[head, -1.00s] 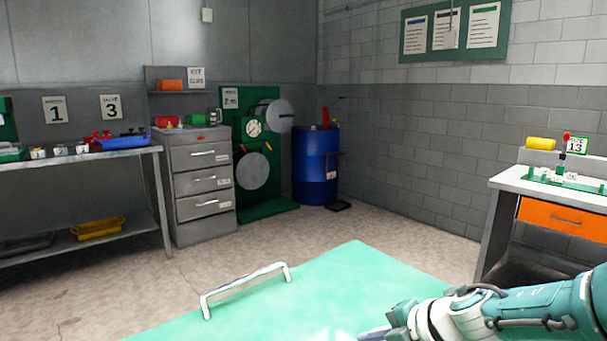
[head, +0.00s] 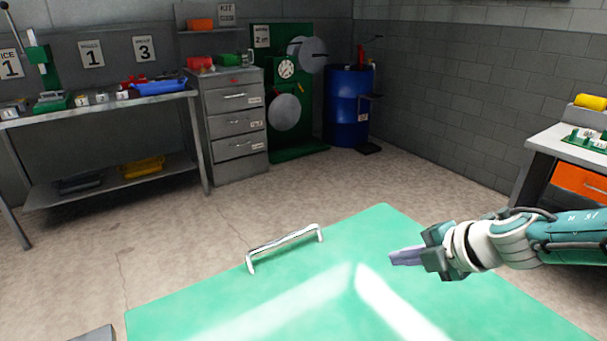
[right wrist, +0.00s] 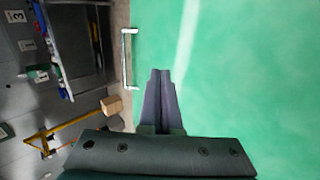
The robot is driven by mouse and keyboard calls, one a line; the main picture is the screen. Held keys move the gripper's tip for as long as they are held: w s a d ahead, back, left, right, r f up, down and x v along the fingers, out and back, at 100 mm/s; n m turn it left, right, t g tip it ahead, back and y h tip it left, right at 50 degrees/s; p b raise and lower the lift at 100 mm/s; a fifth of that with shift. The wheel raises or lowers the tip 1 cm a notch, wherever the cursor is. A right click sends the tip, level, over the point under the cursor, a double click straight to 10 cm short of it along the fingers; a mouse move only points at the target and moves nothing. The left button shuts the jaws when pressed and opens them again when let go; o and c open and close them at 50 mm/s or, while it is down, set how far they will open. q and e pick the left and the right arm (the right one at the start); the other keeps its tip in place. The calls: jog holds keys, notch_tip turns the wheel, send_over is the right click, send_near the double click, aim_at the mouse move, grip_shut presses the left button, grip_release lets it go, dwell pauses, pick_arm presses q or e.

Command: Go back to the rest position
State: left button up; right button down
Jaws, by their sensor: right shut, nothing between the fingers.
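My right gripper (head: 405,256) comes in from the right in the head view, above the green top (head: 370,228) with a white handle (head: 285,245) at its far left edge. The gripper is shut and empty. In the right wrist view its two grey fingers (right wrist: 159,75) lie together over the green top, with the white handle (right wrist: 128,58) to their left. My left gripper is not in view.
A metal workbench (head: 110,107) with tools and bins stands at the back left. A grey drawer cabinet (head: 232,125) and a blue barrel (head: 347,108) stand at the back. A table with an orange drawer (head: 580,183) is at the right. The floor between is clear.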

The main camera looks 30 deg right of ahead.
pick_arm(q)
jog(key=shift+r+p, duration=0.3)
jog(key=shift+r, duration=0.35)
pick_arm(e)
jog(key=shift+r, duration=0.7)
jog(key=s+a+r+m+t+h, duration=0.1)
jog(key=a+r+m+t, duration=0.1)
jog(key=a+m, duration=0.8)
jog(key=s+a+r+m+g, duration=0.2)
jog(key=s+a+r+g, duration=0.1)
jog(key=s, duration=0.4)
jog(key=s+a+r+m+g, duration=0.2)
jog(key=s+a+r+m, duration=0.1)
jog(key=s, duration=0.5)
jog(key=s+a+r+m+g, duration=0.2)
jog(key=s+a+r+g, duration=0.1)
jog(key=s, duration=0.4)
pick_arm(q)
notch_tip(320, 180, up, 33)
jog(key=p, duration=3.3)
pick_arm(e)
notch_tip(320, 180, up, 33)
jog(key=shift+w+t, duration=0.15)
jog(key=shift+t, duration=0.15)
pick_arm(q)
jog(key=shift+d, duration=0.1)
